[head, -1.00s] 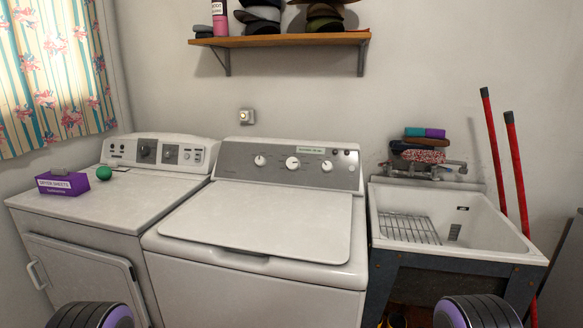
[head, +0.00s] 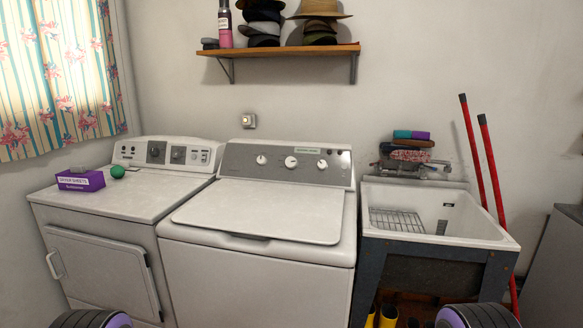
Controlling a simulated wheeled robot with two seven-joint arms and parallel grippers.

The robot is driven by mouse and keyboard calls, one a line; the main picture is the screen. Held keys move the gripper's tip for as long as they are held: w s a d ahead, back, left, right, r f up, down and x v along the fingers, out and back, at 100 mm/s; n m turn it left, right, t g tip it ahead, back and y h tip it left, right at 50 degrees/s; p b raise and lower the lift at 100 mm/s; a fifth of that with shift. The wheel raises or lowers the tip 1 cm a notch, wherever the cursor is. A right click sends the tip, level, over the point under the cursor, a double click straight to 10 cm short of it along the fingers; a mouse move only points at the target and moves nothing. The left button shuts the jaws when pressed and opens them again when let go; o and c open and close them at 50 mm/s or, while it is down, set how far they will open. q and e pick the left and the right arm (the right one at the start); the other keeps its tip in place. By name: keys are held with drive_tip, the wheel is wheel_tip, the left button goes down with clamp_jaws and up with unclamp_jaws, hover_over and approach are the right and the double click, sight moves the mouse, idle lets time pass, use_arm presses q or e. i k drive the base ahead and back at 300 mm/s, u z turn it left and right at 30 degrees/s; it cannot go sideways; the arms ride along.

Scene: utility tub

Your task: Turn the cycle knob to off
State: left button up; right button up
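A white top-load washer (head: 265,265) with a closed lid stands in the middle of the head view. Its grey back panel carries three white knobs: a left one (head: 261,160), a larger middle one (head: 291,162) and a right one (head: 322,164). A white front-load dryer (head: 125,200) stands to its left, with two dark knobs (head: 156,151) (head: 178,154) on its panel. The labels are too small to read, so I cannot tell which is the cycle knob or its setting. Neither gripper is in view; only rounded dark and purple parts of mine show at the bottom edge.
A purple dryer-sheets box (head: 80,181) and a green ball (head: 118,172) lie on the dryer. A utility tub (head: 440,240) stands right of the washer, with red poles (head: 489,165) behind it. A wooden shelf (head: 290,50) holds hats and a bottle (head: 225,25).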

sight(290, 163)
drive_tip(key=u, duration=0.05)
drive_tip(key=k, duration=0.1)
drive_tip(key=z, duration=1.15)
drive_tip(key=i, duration=0.65)
drive_tip(key=u, duration=0.2)
